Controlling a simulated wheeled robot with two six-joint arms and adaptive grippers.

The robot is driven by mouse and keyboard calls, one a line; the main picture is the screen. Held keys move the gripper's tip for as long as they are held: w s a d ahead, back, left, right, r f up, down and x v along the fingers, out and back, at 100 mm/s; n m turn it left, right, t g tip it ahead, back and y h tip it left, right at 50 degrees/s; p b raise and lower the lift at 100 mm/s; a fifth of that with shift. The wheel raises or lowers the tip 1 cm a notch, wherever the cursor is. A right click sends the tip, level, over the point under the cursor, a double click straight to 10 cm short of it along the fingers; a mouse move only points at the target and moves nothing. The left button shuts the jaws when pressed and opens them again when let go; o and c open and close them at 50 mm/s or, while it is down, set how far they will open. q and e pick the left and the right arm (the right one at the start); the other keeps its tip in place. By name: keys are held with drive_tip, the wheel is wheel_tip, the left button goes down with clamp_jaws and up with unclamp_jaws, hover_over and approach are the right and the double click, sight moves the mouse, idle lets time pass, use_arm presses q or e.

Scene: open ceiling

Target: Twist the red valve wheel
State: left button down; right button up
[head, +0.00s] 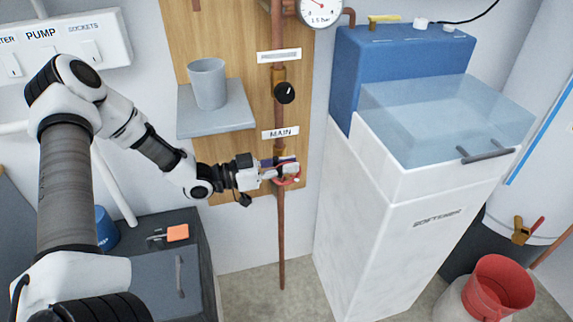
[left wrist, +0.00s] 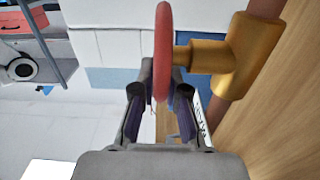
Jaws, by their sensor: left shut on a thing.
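The red valve wheel (head: 290,181) sits on the copper pipe below the MAIN label, partly hidden by my gripper in the head view. In the left wrist view the red wheel (left wrist: 163,50) is seen edge-on, joined by a brass stem to the brass valve body (left wrist: 238,55) at its right. My left gripper (head: 285,168) is at the wheel. Its fingers (left wrist: 161,98) are on either side of the rim and it is shut on the wheel. My right gripper is not in either view.
A grey shelf (head: 215,115) with a grey cup (head: 208,83) is above my left forearm. A black knob (head: 285,92) and pressure gauge (head: 320,8) are higher on the pipe (head: 281,240). The white softener cabinet (head: 390,225) stands close at right, with a red bucket (head: 502,285) beyond it.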

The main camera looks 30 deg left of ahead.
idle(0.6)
use_arm(q)
drive_tip(key=c, duration=1.2)
unclamp_jaws()
